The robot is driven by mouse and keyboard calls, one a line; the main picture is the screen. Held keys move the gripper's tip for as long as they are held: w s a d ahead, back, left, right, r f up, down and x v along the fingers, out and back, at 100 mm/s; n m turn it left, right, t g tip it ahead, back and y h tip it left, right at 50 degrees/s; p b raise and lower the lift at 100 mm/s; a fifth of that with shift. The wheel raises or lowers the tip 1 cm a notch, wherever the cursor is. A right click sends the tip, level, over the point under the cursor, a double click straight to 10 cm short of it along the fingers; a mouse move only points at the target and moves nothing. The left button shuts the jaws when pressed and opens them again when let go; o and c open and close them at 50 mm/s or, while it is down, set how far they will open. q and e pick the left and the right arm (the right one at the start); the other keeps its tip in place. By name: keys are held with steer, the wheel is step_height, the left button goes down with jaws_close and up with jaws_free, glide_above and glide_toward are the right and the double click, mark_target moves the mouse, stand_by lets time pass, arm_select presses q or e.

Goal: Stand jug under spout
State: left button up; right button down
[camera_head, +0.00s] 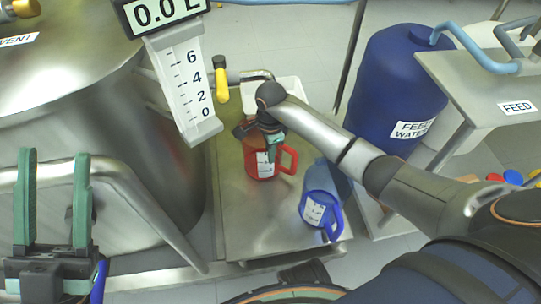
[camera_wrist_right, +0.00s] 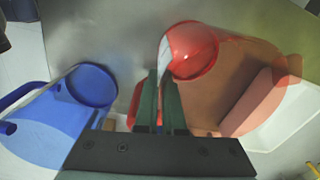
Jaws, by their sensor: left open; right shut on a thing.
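A red jug (camera_head: 262,164) with a white label and a handle on its right stands on or just above the steel bench. My right gripper (camera_head: 272,143) reaches it from above and is shut on its rim. In the right wrist view the fingers (camera_wrist_right: 160,78) meet at the wall of the red jug (camera_wrist_right: 240,85). My left gripper (camera_head: 54,160) is open and empty at the lower left, in front of the steel vessel.
A blue jug (camera_head: 320,211) stands near the bench's front right; it also shows in the right wrist view (camera_wrist_right: 70,110). The bench (camera_head: 262,230) is bare at front left. The steel vessel (camera_head: 80,85) and level gauge (camera_head: 187,85) border the left.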

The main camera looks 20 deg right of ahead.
steer(key=c, duration=1.5)
jaws_free()
steer(key=shift+f, duration=0.1)
steer(key=o, duration=0.5)
step_height(320, 180, up, 7)
steer(key=p, duration=0.3)
steer(key=shift+r, duration=0.45)
steer(key=shift+s, duration=0.15)
